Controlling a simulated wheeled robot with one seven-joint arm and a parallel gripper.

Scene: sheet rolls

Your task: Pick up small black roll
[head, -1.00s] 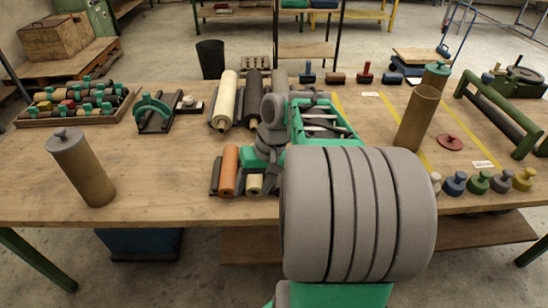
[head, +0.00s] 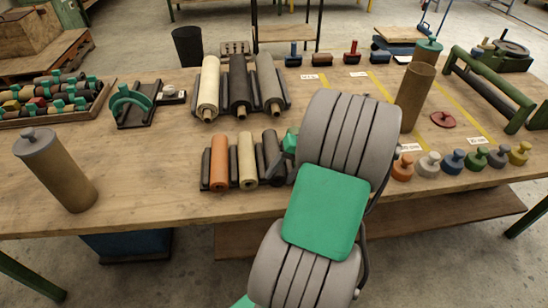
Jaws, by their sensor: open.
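The small black roll (head: 271,152) lies in the front rack on the table, at the right end of a row beside a small cream roll (head: 246,158) and a small orange roll (head: 219,162). My gripper (head: 287,154) is open beside the right side of the small black roll. Most of the gripper is hidden behind my grey and green arm, so I cannot tell whether it touches the roll.
Large cream (head: 208,88), black (head: 239,85) and grey (head: 268,82) rolls lie in a rack behind. A capped brown tube (head: 58,170) stands at left, another tube (head: 412,98) at right. Several knobbed plugs (head: 452,161) line the right front.

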